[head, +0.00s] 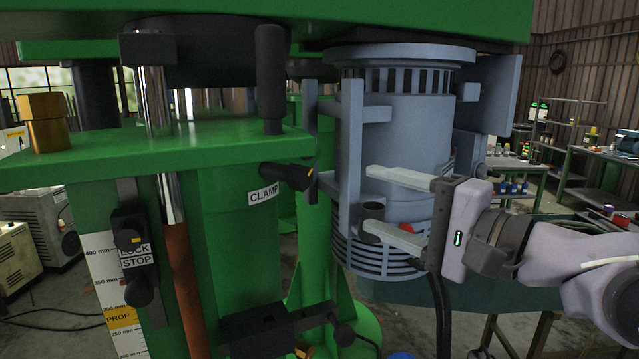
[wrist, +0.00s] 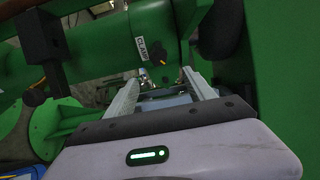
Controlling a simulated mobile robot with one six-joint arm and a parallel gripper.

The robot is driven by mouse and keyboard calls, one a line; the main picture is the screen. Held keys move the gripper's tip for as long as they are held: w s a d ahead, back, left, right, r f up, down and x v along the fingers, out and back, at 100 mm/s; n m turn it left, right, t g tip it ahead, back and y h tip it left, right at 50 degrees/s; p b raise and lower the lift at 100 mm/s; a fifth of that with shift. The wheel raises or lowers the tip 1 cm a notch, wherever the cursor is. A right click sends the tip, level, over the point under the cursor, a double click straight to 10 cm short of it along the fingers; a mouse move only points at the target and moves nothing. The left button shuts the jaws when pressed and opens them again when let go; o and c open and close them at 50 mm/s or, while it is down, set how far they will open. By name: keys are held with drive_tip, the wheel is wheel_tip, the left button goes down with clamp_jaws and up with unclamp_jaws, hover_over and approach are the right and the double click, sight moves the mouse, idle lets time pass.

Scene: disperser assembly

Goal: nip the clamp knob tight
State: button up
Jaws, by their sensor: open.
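The clamp knob (head: 288,176) is black with a yellow mark. It sticks out to the right of the green column, beside the white CLAMP label (head: 263,195). In the wrist view the knob (wrist: 159,72) shows beyond the fingertips, roughly between them, near the CLAMP label (wrist: 142,48). My gripper (head: 368,198) is open and empty. Its two pale fingers point left towards the knob, and a gap separates them from it in the head view. The fingers (wrist: 164,76) also show spread apart in the wrist view.
A grey-blue finned motor (head: 405,150) with upright bars stands behind the fingers. A black upright handle (head: 270,75) rises above the knob from the green plate (head: 215,140). Another black knob (head: 340,325) sits low on the column. A lock stop (head: 135,250) and height scale are at left.

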sight(305, 179)
drive_tip(key=x, duration=1.7)
drive_tip(key=shift+w+a+f+b, duration=0.15)
drive_tip(key=shift+a+b, duration=0.05)
drive_tip(key=shift+b, duration=0.1)
drive_tip(key=c, duration=1.3)
